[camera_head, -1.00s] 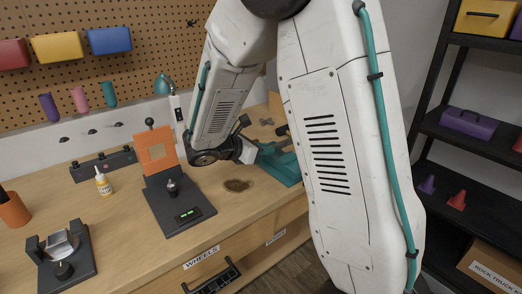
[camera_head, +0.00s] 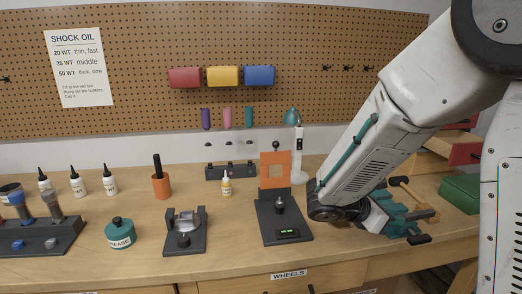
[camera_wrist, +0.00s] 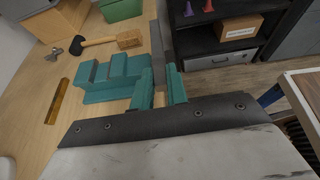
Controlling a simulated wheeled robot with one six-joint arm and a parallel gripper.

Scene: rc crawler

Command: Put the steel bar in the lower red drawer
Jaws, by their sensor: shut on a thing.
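My gripper (camera_wrist: 160,88) shows in the wrist view with two teal fingers shut on a narrow grey bar, which I take for the steel bar (camera_wrist: 159,40). The bar points up the picture, away from the fingers. A teal stepped block (camera_wrist: 108,78) stands on the bench just left of the fingers. In the head view my wrist is low over the bench's right side, and the fingers cannot be told clearly from the teal block. Two red drawer fronts show at the far right, an upper one (camera_head: 461,123) and a lower one (camera_head: 465,153), partly hidden by my arm.
A green box (camera_head: 460,193) and a mallet (camera_head: 412,193) lie right of the teal block. An orange-framed stand (camera_head: 274,190) is left of my wrist. Bottles, a grease tub (camera_head: 120,233) and a black rack fill the left bench. Dark shelves (camera_wrist: 215,42) stand beyond the bench.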

